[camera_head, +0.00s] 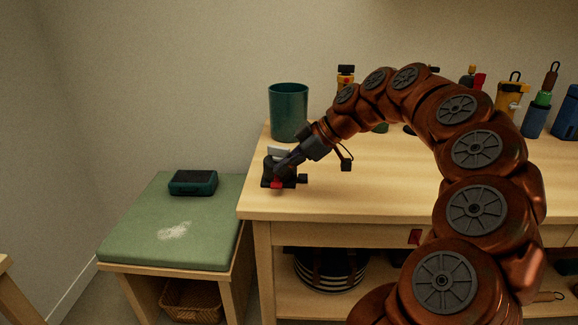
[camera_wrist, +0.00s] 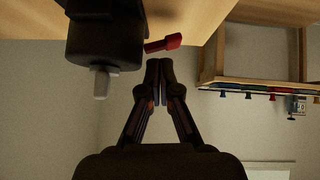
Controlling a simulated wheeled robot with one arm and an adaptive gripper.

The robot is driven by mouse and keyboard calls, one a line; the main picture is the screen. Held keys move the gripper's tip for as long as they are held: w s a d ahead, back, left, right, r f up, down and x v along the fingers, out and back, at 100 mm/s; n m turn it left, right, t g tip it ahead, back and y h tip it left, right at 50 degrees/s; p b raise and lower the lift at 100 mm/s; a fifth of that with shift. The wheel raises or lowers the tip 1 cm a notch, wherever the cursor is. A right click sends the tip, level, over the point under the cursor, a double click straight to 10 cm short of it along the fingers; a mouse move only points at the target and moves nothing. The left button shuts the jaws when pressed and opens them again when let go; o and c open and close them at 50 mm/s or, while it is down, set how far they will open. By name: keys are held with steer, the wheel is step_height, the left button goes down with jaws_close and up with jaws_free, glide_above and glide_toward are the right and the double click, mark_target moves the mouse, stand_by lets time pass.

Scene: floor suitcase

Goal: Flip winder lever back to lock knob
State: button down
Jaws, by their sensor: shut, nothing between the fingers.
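The winder (camera_head: 268,181) is a small black device at the left front corner of the wooden table. In the wrist view its dark body (camera_wrist: 105,42) fills the upper left. Its red lever (camera_wrist: 164,43) sticks out to the right of the body, and a pale grey knob (camera_wrist: 101,84) sticks out below it. A red part also shows low on the winder in the head view (camera_head: 277,184). My gripper (camera_wrist: 159,62) is shut and empty, its tips just below the red lever; whether they touch is unclear. In the head view my gripper (camera_head: 280,168) partly covers the winder.
A teal cup (camera_head: 288,112) stands behind the winder. Several bottles and tools, including a yellow one (camera_head: 511,97), line the table's back. A green cushioned bench (camera_head: 150,235) with a dark teal box (camera_head: 193,182) stands left. The front tabletop (camera_head: 375,200) is mostly clear.

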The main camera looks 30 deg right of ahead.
steer(key=s+d+r+p, duration=0.2)
steer(key=s+d+r, duration=0.1)
steer(key=s+r, duration=0.4)
step_height(320, 180, up, 4)
steer(key=shift+d+f, duration=0.25)
steer(key=shift+d, duration=0.05)
stand_by(0.4)
steer(key=s+a+r+m+g+h+p, duration=0.15)
steer(key=s+a+r+p, duration=0.25)
steer(key=a+p, duration=0.45)
steer(key=s+a+r+m+g+h+p, duration=0.1)
steer(key=s+a+r+m+g+p, duration=0.15)
steer(key=a+p, duration=0.6)
steer(key=s+a+m+g+h+p, duration=0.2)
steer(key=s+p, duration=0.3)
steer(key=s, duration=0.4)
steer(key=s+a+f+m+g+h+p, duration=0.1)
steer(key=s+m+h+p, duration=0.1)
steer(key=s+m+p, duration=0.3)
steer(key=s+p, duration=0.1)
steer(key=s, duration=0.3)
steer(key=shift+s+a+g, duration=0.15)
steer(key=shift+a+g, duration=0.2)
steer(key=shift+g, duration=0.05)
steer(key=shift+f, duration=0.1)
